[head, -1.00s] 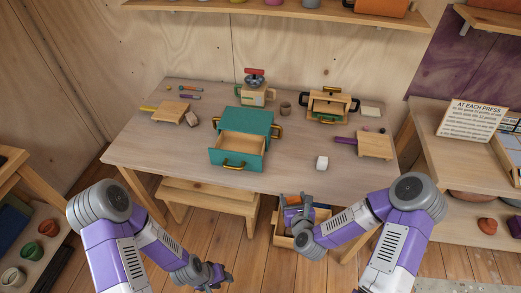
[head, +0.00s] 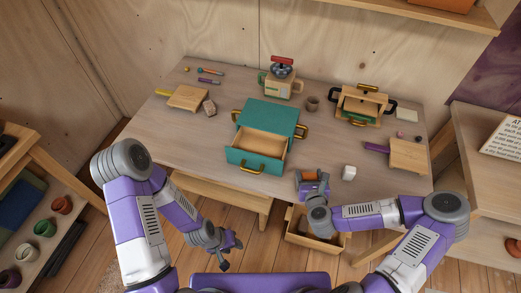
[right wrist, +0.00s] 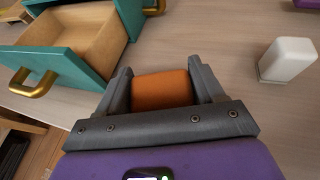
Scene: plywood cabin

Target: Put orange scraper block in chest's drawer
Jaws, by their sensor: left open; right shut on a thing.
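The orange scraper block (right wrist: 162,89) is between the fingers of my right gripper (right wrist: 163,85), which is shut on it. In the head view the right gripper (head: 312,178) is over the front edge of the table, right of the chest. The teal chest (head: 272,116) stands on the table with its drawer (head: 258,147) pulled open toward me. The drawer looks empty and has a brass handle; it also shows at upper left in the right wrist view (right wrist: 75,45). My left gripper (head: 230,252) is open and empty, low in front of the table.
A white block (head: 349,172) stands just right of my right gripper. A board with a purple handle (head: 408,155) lies at the right, another board (head: 187,97) at the left.

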